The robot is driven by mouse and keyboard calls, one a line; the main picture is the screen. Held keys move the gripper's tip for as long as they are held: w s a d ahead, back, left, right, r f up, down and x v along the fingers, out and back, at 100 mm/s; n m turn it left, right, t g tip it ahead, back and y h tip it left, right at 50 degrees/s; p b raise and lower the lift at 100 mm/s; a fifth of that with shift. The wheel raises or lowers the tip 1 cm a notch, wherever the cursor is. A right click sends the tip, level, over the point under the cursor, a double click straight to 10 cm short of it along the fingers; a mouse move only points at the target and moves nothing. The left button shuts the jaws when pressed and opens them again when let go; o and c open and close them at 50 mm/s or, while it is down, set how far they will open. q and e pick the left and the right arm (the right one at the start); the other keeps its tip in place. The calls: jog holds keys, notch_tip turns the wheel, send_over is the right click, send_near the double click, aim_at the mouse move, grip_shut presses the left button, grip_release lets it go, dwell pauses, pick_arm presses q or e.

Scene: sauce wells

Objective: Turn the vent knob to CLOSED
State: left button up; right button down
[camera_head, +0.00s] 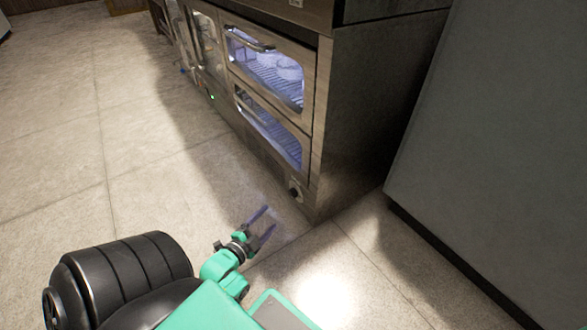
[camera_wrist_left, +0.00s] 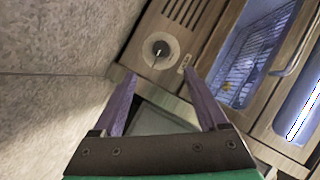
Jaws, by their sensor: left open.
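The vent knob (camera_head: 296,190) is a small dark round knob low on the steel oven's front, near its right corner. In the left wrist view the knob (camera_wrist_left: 160,49) is black with a white pointer mark on a pale round dial. Its dial lettering is too small to read. My left gripper (camera_head: 264,221) is open and empty, short of the knob and to its lower left in the head view. In the left wrist view its two purple fingers (camera_wrist_left: 158,94) are spread apart, with the knob beyond them, between and above their tips. My right gripper is not in view.
The steel oven (camera_head: 360,110) has two lit glass doors with bar handles, above and left of the knob. Vent slots (camera_wrist_left: 187,12) lie beside the knob. A large grey cabinet (camera_head: 490,150) stands at right. The tiled floor at left is clear.

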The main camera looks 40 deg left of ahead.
aim_at(291, 195)
pick_arm(q)
jog(key=b+x, duration=0.8)
jog(key=x, duration=0.5)
jog(key=shift+w+d, duration=0.1)
jog(key=shift+w+r, duration=0.1)
jog(key=shift+w, duration=0.1)
jog(key=shift+r, duration=0.1)
grip_shut()
